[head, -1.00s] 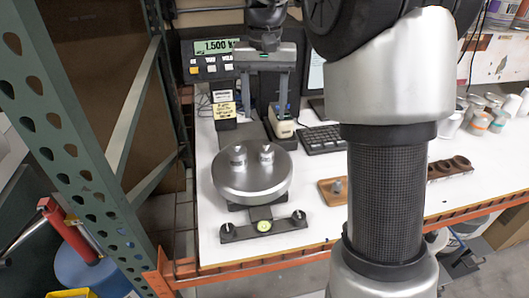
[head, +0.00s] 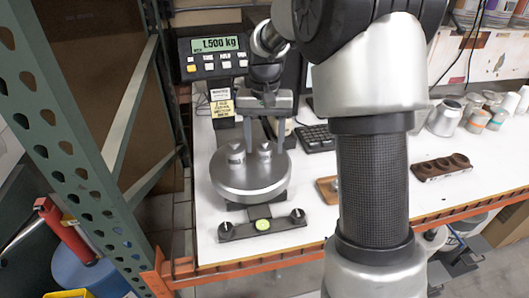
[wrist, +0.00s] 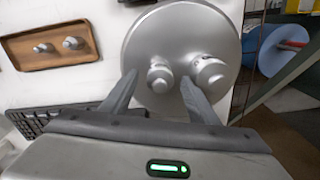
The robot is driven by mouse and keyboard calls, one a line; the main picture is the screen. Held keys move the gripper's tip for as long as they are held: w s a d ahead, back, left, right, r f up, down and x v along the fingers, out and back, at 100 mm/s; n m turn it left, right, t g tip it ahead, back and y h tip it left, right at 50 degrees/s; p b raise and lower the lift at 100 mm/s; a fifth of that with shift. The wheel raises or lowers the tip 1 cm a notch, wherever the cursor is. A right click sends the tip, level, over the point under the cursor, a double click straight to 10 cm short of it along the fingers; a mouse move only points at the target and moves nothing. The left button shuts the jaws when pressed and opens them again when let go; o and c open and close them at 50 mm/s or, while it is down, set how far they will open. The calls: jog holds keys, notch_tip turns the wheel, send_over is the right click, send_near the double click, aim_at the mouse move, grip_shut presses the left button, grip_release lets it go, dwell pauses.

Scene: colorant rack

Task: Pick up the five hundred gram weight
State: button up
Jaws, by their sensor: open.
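Two silver knobbed weights stand on the round scale pan (head: 250,184). The smaller one, which looks like the five hundred gram weight (head: 265,151), is on the right in the head view. It also shows in the wrist view (wrist: 160,80). The larger weight (head: 235,153) stands close on its left, and in the wrist view (wrist: 210,74) it is on the right. My gripper (head: 264,143) is open and points down over the pan. In the wrist view, its fingers lie on either side of the smaller weight, one of them between the two weights. Contact cannot be told.
The scale display (head: 214,44) reads 1.500 kg. A wooden tray (wrist: 20,53) with two small weights lies beside the pan. A keyboard (head: 316,138) is behind. A brown holder with round hollows (head: 441,168) and several cans stand right. A green rack post (head: 62,150) rises left.

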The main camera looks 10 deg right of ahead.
jog(key=shift+r, duration=0.1)
grip_shut()
